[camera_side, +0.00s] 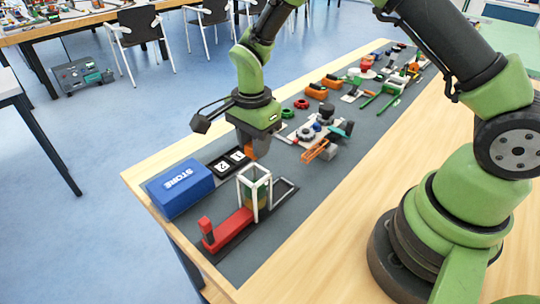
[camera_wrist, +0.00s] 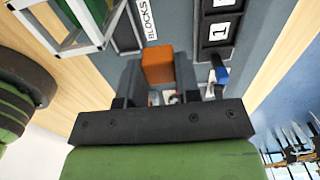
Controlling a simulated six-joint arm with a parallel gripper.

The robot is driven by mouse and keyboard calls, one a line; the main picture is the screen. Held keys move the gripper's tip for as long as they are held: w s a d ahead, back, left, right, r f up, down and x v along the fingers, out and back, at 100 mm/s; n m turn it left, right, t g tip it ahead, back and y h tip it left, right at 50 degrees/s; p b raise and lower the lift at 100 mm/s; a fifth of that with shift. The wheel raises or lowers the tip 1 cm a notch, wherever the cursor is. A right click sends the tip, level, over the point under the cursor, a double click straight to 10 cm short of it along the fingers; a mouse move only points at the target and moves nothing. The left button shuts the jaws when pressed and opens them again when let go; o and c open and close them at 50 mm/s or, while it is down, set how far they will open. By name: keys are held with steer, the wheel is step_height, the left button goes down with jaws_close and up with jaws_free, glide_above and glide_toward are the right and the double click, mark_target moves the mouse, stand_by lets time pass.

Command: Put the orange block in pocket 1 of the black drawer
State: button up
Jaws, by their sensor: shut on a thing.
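My gripper (camera_side: 259,146) is shut on the orange block (camera_side: 261,150), which hangs below it. The wrist view shows the orange block (camera_wrist: 158,68) between my two fingers. The black drawer (camera_side: 213,164) extends from the blue STORE box (camera_side: 180,188). Its pockets carry white number labels, and the pocket labelled 1 is the one nearer my gripper. In the wrist view the black drawer (camera_wrist: 204,38) lies to the right of the block, with pocket 1 nearer my fingers. The block is outside the drawer; its exact height is hard to tell.
A white-framed tower (camera_side: 254,190) and a red part (camera_side: 228,231) stand in front of the drawer. A dark tray labelled BLOCKS (camera_wrist: 128,30) is beside the tower. Several coloured parts, including a red ring (camera_side: 301,103), lie along the grey mat behind.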

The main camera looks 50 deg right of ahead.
steer(key=w+d, duration=0.2)
steer(key=w, duration=0.6)
glide_above(238, 156)
steer(key=shift+f, duration=2.55)
steer(key=shift+f, duration=0.75)
steer(key=o, duration=0.9)
steer(key=shift+o, duration=0.2)
steer(key=shift+r, duration=0.1)
step_height(238, 156, up, 7)
